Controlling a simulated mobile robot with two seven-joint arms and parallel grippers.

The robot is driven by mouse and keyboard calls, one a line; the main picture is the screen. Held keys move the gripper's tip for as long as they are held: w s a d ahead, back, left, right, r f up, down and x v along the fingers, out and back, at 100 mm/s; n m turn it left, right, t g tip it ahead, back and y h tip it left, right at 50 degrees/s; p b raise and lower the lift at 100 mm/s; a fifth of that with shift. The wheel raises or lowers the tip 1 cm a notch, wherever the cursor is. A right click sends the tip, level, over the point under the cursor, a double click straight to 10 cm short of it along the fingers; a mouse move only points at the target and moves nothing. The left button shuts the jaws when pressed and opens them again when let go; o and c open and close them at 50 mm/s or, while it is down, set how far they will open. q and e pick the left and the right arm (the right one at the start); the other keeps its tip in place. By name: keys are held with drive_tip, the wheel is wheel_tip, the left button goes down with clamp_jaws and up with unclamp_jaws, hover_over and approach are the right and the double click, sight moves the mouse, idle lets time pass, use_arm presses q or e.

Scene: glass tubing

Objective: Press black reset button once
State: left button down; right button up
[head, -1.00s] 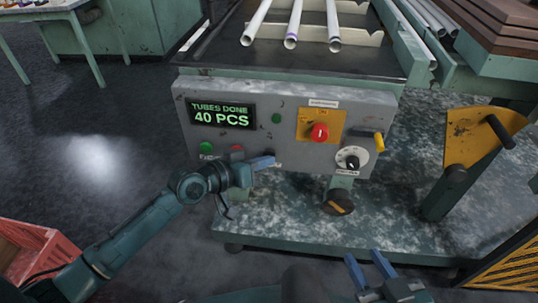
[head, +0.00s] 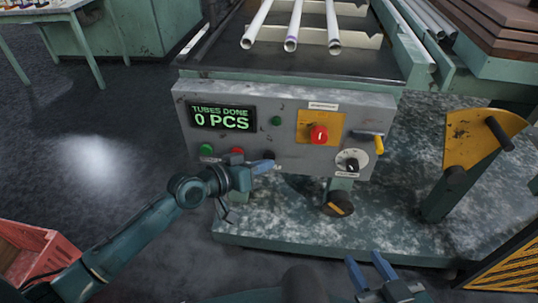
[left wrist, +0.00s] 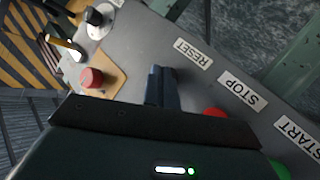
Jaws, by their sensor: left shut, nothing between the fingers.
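The grey control panel (head: 285,150) has a display (head: 222,117) that reads "TUBES DONE 0 PCS". The black reset button (head: 268,155) shows just above the fingertips of my left gripper (head: 263,166), which is shut and empty in front of the panel's lower edge. In the left wrist view the shut fingers (left wrist: 160,85) point at the panel beside the RESET label (left wrist: 192,53), and the button is hidden behind them. I cannot tell whether the tip touches it. My right gripper (head: 370,270) is open and empty at the bottom of the head view.
A green button (head: 207,150) and a red button (head: 237,152) sit left of the reset button. A red knob (head: 319,134) on a yellow plate and a black dial (head: 351,161) are to the right. White tubes (head: 292,25) lie above the panel. A red crate (head: 40,250) stands lower left.

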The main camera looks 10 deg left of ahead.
use_arm(q)
drive_tip(key=shift+s, duration=0.4)
drive_tip(key=shift+s+a+p, duration=0.1)
drive_tip(key=shift+s+p, duration=1.6)
drive_tip(key=shift+s, duration=0.85)
